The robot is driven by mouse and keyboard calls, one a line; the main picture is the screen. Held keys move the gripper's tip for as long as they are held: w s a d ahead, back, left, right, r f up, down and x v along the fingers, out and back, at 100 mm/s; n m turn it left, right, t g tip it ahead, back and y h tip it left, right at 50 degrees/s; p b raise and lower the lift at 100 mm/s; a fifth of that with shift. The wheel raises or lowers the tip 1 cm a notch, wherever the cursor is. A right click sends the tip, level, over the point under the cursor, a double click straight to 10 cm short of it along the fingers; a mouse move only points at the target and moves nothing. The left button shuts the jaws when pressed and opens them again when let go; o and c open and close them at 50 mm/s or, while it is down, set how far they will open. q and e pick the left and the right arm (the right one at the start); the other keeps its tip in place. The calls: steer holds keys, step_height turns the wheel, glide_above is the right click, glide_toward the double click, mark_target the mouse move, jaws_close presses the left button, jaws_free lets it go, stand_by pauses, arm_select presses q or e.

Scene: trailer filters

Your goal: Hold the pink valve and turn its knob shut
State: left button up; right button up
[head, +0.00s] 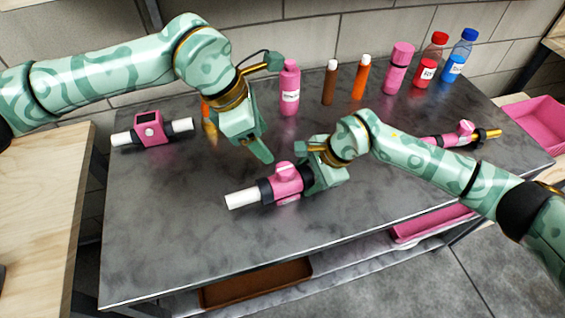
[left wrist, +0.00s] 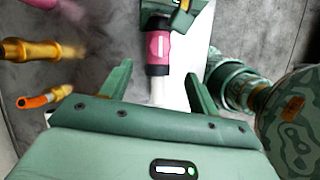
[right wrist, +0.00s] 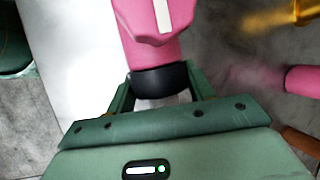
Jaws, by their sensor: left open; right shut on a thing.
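The pink valve (head: 288,183) has black collars, a white pipe at its left end and a round pink knob (head: 284,171) on top. My right gripper (head: 318,172) is shut on its right end. In the right wrist view a black collar (right wrist: 160,82) sits between the fingers, and the knob (right wrist: 160,15) shows a white stripe. My left gripper (head: 260,150) is open and empty, just above and left of the knob. In the left wrist view the white pipe (left wrist: 158,90) lies between its open fingers, with the valve body (left wrist: 158,47) beyond.
A pink device with white pipe ends (head: 151,130) lies at the left, another pink valve with a gold end (head: 462,136) at the right. Several bottles, including a pink one (head: 290,90), stand along the back. The front of the grey table (head: 180,240) is clear.

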mark_target(284, 168)
arm_select(q)
steer(key=x, duration=1)
steer(key=shift+f, duration=0.25)
steer(key=c, duration=1)
